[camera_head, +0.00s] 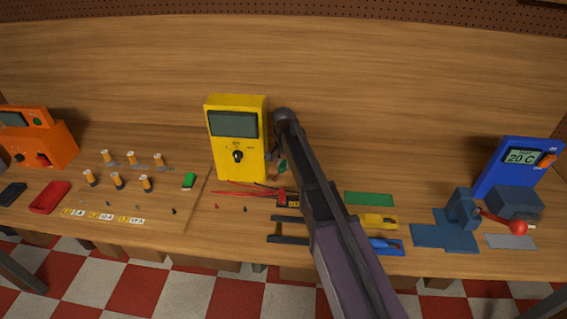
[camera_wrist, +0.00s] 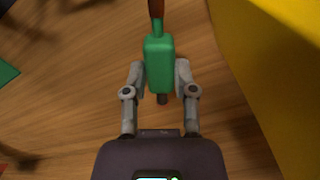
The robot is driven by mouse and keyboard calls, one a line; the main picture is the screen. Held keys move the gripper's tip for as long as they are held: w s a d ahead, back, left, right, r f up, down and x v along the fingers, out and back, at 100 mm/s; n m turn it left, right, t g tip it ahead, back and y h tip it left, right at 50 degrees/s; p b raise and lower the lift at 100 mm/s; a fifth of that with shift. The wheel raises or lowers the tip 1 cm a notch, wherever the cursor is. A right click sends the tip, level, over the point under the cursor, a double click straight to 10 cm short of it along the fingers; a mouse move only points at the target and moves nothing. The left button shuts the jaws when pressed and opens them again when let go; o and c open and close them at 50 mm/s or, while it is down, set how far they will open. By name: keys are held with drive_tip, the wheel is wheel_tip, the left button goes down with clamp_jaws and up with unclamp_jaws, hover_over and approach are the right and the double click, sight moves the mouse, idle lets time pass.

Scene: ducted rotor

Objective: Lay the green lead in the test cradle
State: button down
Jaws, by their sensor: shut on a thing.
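My gripper (camera_wrist: 160,72) is shut on the green lead (camera_wrist: 158,50), with one finger on each side of its green body. A reddish-brown part runs from the lead to the top edge of the wrist view, and a short dark end points back toward my palm. In the head view the lead (camera_head: 283,167) shows as a small green spot beside the yellow meter, partly hidden by my arm. I cannot surely identify the test cradle; two dark parallel bars (camera_head: 288,218) near the bench's front edge may be part of it, and my arm covers their right side.
The yellow meter (camera_head: 237,105) stands close to my gripper, with red leads (camera_head: 235,192) in front. A blue stand (camera_head: 445,234) is farther right.

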sight(284, 163)
drive_tip(key=shift+r+p, duration=2.5)
drive_tip(key=shift+r, duration=0.45)
drive_tip(key=shift+d, duration=0.1)
